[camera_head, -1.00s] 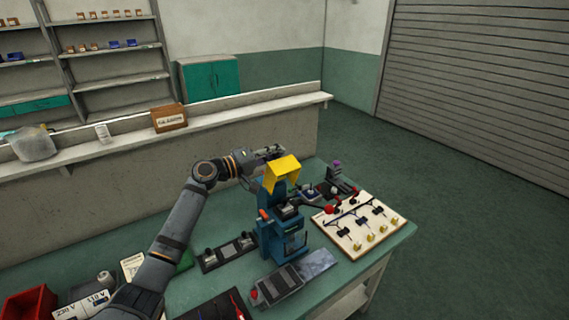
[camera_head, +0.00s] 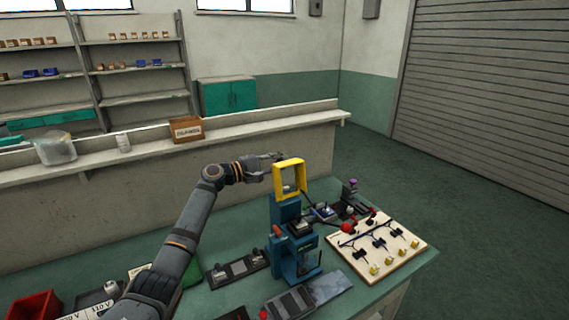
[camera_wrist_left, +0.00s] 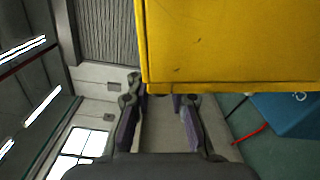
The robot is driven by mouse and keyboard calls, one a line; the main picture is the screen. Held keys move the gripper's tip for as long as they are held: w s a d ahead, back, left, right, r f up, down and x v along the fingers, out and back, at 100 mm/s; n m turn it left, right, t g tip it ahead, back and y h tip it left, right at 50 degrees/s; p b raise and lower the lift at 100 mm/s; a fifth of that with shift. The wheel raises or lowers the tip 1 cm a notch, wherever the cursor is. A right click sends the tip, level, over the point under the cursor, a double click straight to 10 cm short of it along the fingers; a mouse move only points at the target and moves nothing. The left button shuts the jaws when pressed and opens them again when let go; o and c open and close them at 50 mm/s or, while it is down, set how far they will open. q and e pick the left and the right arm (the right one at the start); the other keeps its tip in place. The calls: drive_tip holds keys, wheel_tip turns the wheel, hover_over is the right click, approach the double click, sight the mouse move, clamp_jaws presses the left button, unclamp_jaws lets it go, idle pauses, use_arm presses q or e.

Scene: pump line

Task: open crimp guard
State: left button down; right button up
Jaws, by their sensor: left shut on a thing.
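The crimp guard (camera_head: 290,163) is a yellow frame at the top of the blue crimp press (camera_head: 292,245). It stands raised and roughly upright, with its opening facing the head camera. My left gripper (camera_head: 272,158) reaches in from the left and is shut on the guard near its upper left corner. In the left wrist view the yellow guard (camera_wrist_left: 235,45) fills the upper right, and its lower edge lies at the gripper's fingertips (camera_wrist_left: 160,104). The exact contact is partly hidden there. My right gripper is in neither current view.
A board with cable pieces and yellow parts (camera_head: 376,246) lies right of the press. A dark fixture with a purple top (camera_head: 350,192) stands behind it. A flat dark holder (camera_head: 238,268) lies left of the press. A ledge (camera_head: 150,148) runs behind the table.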

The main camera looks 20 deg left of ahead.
use_arm(q)
drive_tip(key=shift+a+f, duration=0.1)
drive_tip(key=shift+f, duration=0.4)
drive_tip(key=c, duration=1.6)
unclamp_jaws()
drive_tip(key=shift+s, duration=0.1)
drive_tip(key=o, duration=0.4)
drive_tip(key=shift+s+a+r, duration=0.25)
drive_tip(key=shift+a+r, duration=0.05)
drive_tip(key=shift+a, duration=0.1)
drive_tip(key=shift+d, duration=0.1)
drive_tip(key=shift+w+d, duration=0.1)
drive_tip(key=v, duration=1.2)
